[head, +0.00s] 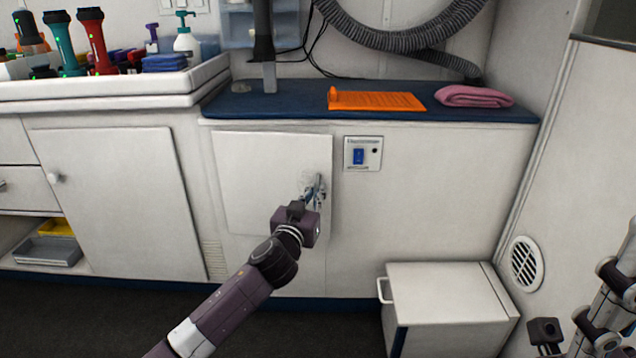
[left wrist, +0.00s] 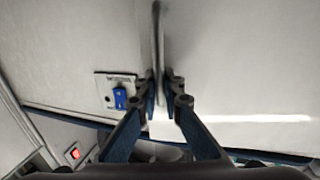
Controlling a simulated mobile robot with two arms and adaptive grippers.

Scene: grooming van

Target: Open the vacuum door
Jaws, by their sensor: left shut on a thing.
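The vacuum door (head: 262,172) is a plain white panel in the cabinet front under the blue counter. It shows in the left wrist view as a pale surface (left wrist: 240,60). My left gripper (head: 316,190) is at the door's right edge, below the middle. In the left wrist view the gripper (left wrist: 160,88) is shut on a thin grey upright strip (left wrist: 158,35) at that edge; whether it is a handle or the door's edge I cannot tell. How far the door stands from its frame is unclear. My right arm shows at the lower right; its jaws are unclear.
A switch plate with a blue rocker (head: 358,155) sits right of the door. An orange tray (head: 375,101) and pink towel (head: 473,96) lie on the counter (head: 290,107). A white step box (head: 450,295) stands on the floor at right. Dark floor in front is clear.

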